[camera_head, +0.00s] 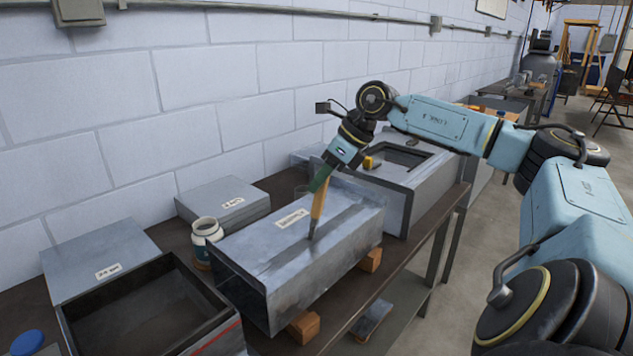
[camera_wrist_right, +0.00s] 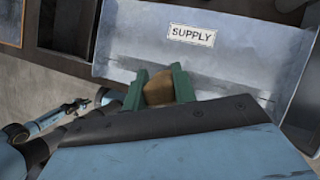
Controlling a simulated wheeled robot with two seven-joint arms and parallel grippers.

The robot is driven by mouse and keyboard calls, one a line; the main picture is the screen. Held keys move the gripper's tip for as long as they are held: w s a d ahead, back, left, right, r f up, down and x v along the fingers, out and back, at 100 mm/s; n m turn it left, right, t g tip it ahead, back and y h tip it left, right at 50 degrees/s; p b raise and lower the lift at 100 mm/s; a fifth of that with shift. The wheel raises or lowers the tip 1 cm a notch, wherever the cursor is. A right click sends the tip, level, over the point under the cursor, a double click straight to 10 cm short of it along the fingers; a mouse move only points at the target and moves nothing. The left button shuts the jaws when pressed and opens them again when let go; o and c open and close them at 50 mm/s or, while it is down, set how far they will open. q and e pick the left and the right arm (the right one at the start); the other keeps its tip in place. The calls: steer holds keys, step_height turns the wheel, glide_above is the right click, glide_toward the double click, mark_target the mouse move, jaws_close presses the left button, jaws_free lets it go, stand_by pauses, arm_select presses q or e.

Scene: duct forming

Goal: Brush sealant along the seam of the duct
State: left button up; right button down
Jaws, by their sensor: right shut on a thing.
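A darker streak runs lengthwise along the top. My right gripper (camera_head: 320,180) is above the duct, its green fingers shut on the brush (camera_head: 318,208). The brush has a wooden handle, also between the fingers in the right wrist view (camera_wrist_right: 158,92). It points down, slightly tilted, its tip at the streak; exact contact is hard to tell. My left gripper is out of view.
An open white jar (camera_head: 206,232) stands left of the duct, and a blue lid (camera_head: 27,342) lies at far left. Wooden blocks (camera_head: 304,326) sit at the duct's front edge. An open metal box (camera_head: 140,310) is at left; another duct piece (camera_head: 425,185) stands behind right.

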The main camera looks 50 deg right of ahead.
steer(key=shift+s+d, duration=0.1)
steer(key=shift+d, duration=1.35)
steer(key=shift+d+r+p, duration=0.1)
steer(key=shift+d+p, duration=0.8)
steer(key=shift+d, duration=0.6)
